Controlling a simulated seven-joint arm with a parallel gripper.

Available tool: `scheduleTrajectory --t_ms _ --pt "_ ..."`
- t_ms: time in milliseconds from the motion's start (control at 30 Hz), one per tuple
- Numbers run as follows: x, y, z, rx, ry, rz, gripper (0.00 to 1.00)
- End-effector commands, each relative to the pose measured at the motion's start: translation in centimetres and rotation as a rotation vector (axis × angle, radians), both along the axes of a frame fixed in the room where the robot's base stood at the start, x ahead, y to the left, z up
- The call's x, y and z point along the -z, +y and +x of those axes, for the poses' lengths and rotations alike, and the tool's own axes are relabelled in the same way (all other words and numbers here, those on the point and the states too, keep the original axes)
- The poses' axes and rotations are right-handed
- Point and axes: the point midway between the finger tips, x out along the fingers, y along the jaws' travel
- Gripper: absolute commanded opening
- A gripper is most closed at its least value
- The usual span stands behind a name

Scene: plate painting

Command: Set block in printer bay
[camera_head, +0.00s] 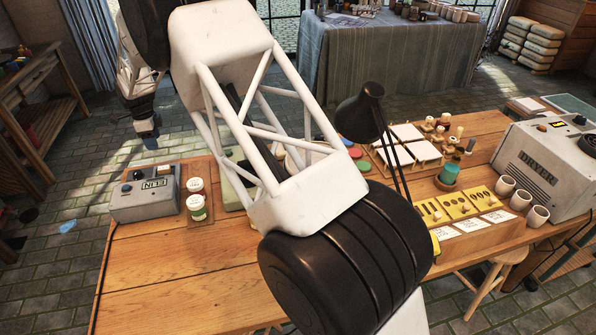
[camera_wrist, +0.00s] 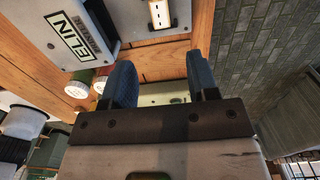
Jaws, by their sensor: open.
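My gripper (camera_head: 148,136) hangs at the left in the head view, above and beyond the grey machine. In the wrist view its two blue fingers (camera_wrist: 163,82) stand apart, with nothing seen held between them. The grey machine (camera_head: 130,206) with a label like "ELIN" sits at the table's left end; it also fills the upper left of the wrist view (camera_wrist: 48,12). A small white piece with a yellow strip (camera_wrist: 168,20) shows at its edge there. I cannot tell which thing is the printer bay.
Two lidded jars (camera_head: 196,206) stand right of the grey machine. A pale green object (camera_head: 235,180) is partly hidden behind my arm. A black lamp (camera_head: 362,110), white tiles (camera_head: 406,132), cups (camera_head: 520,200) and a dryer (camera_head: 540,165) are farther right. The front left tabletop is clear.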

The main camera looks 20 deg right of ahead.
Motion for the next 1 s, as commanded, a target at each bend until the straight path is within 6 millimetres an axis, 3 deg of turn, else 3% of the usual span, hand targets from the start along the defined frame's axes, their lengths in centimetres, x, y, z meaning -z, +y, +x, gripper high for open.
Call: scheduleTrajectory --t_ms 167,367,667,1000 --pt "-1.1 -0.9 -0.3 -0.019 -0.005 0.002 0.54" --pt "-3.9 -3.7 -1.7 -0.085 -0.014 0.005 0.54" --pt "-10.2 -10.5 -5.9 -0.252 -0.040 0.009 0.54" --pt "-16.3 -18.0 -12.2 -0.454 -0.072 0.003 0.54"
